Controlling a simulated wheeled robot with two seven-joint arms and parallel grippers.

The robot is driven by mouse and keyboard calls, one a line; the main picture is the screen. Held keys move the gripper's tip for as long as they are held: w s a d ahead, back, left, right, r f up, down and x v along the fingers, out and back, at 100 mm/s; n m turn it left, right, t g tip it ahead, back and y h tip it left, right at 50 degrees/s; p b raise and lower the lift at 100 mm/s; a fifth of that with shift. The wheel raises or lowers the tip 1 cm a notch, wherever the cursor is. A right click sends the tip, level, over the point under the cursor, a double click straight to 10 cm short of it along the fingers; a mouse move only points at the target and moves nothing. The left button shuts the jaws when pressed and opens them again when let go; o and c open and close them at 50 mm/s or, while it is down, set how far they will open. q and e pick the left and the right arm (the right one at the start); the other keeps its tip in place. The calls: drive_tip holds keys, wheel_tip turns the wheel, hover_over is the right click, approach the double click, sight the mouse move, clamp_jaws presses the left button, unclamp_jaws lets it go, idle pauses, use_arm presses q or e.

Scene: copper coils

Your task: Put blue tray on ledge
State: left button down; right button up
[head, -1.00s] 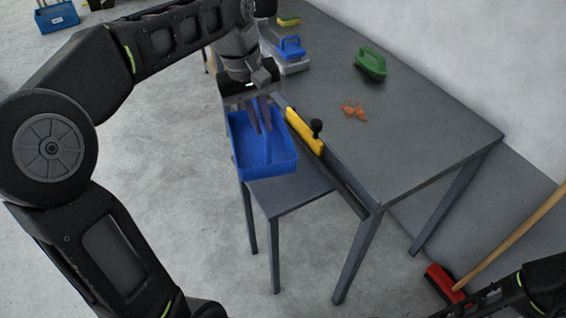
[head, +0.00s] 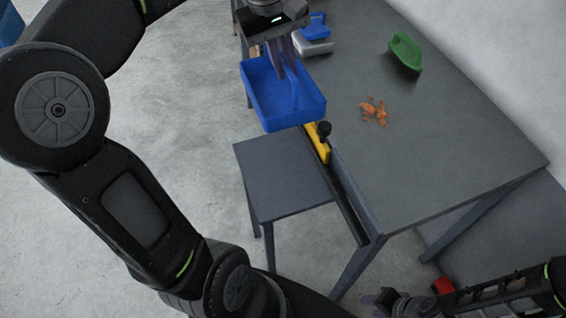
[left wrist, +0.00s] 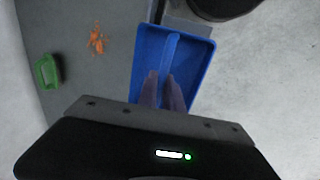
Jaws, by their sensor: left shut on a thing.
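The blue tray (head: 265,105) is an open box with a raised middle bar; it also shows in the left wrist view (left wrist: 201,60). My left gripper (head: 291,72) is shut on the tray's middle bar, with its fingers (left wrist: 163,90) on either side of it. The tray is beside the table's left edge, beyond the far end of the grey ledge (head: 285,180). The ledge's visible top is bare. I cannot tell the exact height of the tray above it. My right gripper (head: 385,300) is partly visible at the bottom right, and its jaws are unclear.
The grey table (head: 430,150) carries orange scraps (head: 374,111), a green handled tool (head: 405,52) and a blue-handled float (head: 315,38). A yellow bar (head: 318,146) with a black knob (head: 323,128) stands along the table edge, between ledge and table.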

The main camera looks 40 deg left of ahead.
use_arm(q)
drive_tip(key=b, duration=0.3)
hover_over(289, 102)
drive_tip(key=f, duration=0.4)
drive_tip(key=shift+s+a+f, duration=0.3)
drive_tip(key=shift+s+a, duration=0.05)
drive_tip(key=shift+s, duration=0.05)
wheel_tip(289, 102, down, 19)
drive_tip(key=b, duration=0.1)
drive_tip(key=shift+f+b, duration=0.35)
drive_tip(key=shift+f, duration=1.75)
drive_tip(key=shift+f, duration=0.15)
drive_tip(key=c, duration=1.5)
unclamp_jaws()
